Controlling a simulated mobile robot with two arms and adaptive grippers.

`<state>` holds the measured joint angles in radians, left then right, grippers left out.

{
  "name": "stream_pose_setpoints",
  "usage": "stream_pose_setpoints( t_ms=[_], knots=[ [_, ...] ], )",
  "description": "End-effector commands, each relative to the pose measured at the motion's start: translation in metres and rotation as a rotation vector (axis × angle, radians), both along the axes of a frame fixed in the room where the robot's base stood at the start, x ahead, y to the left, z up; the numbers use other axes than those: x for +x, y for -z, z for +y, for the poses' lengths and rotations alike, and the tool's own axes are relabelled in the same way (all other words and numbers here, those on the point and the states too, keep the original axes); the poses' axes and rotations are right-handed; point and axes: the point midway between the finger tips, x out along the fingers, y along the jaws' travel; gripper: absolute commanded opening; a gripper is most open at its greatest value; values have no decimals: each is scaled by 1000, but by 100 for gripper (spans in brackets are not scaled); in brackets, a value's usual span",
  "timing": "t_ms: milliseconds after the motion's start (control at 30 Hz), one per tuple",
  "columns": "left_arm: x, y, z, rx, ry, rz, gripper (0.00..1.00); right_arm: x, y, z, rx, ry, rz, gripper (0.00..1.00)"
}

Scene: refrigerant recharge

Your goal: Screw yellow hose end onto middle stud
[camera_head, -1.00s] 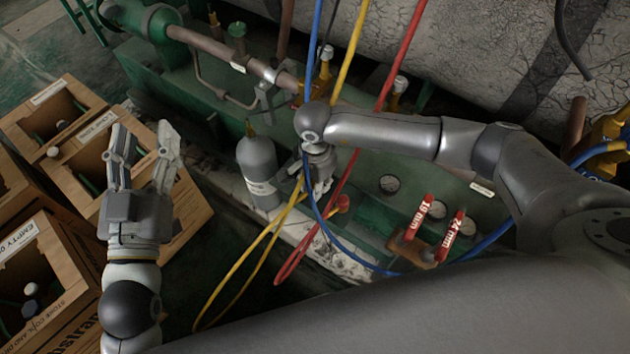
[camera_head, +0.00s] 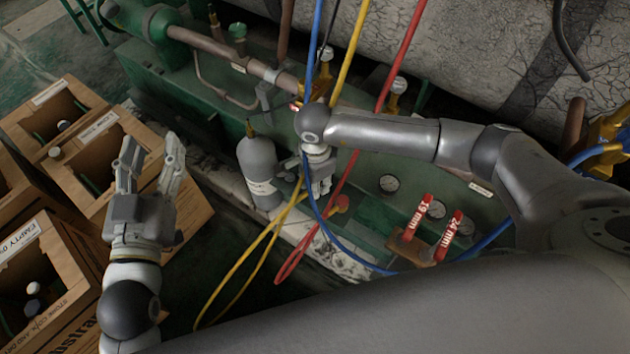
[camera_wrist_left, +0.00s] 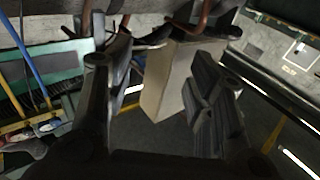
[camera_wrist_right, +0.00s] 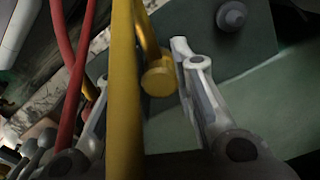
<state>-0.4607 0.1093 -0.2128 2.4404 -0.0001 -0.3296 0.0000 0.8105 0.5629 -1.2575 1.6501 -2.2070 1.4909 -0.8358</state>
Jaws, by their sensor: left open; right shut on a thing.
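The yellow hose (camera_head: 346,62) comes down from the top of the head view, passes behind my right arm and hangs in a loop (camera_head: 238,268) below. My right gripper (camera_head: 321,186) is shut on the yellow hose end, in front of the green machine. In the right wrist view the hose (camera_wrist_right: 126,95) runs between the camera and the fingers, and a brass-coloured end (camera_wrist_right: 158,77) shows by the right fingertip. I cannot tell whether it touches a stud. The middle stud is not clearly visible. My left gripper (camera_head: 152,160) is open and empty above the wooden crates.
A red hose (camera_head: 402,55) and a blue hose (camera_head: 317,40) hang beside the yellow one. A grey cylinder (camera_head: 258,165) stands left of my right gripper. Red-handled tools marked 19 mm (camera_head: 417,218) and 24 mm (camera_head: 449,236) are at right. Wooden crates (camera_head: 190,215) fill the left.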

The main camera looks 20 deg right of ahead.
Motion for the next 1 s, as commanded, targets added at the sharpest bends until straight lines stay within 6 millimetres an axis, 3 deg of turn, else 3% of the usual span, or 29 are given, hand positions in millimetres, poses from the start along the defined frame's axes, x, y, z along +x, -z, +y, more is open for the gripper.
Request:
stream_pose_setpoints(
  t_ms=[167, 200, 400, 767, 1000],
  knots=[
    [-1, 9, 1, 12, -3, 46, 49, -4, 3, 1, 2, 65, 9, 1],
    [-1, 12, 2, 15, -4, 58, 49, -4, 4, 1, 2, 69, 9, 27],
    [-2, 14, 2, 15, -4, 63, 49, -2, 3, 1, 2, 67, 6, 49],
    [0, 12, 3, 18, -4, 53, 49, 0, -3, 0, 1, 66, 0, 49],
    [-1, 12, 3, 16, -4, 54, 49, 1, -45, 1, 3, 65, -3, 49]
  ],
)
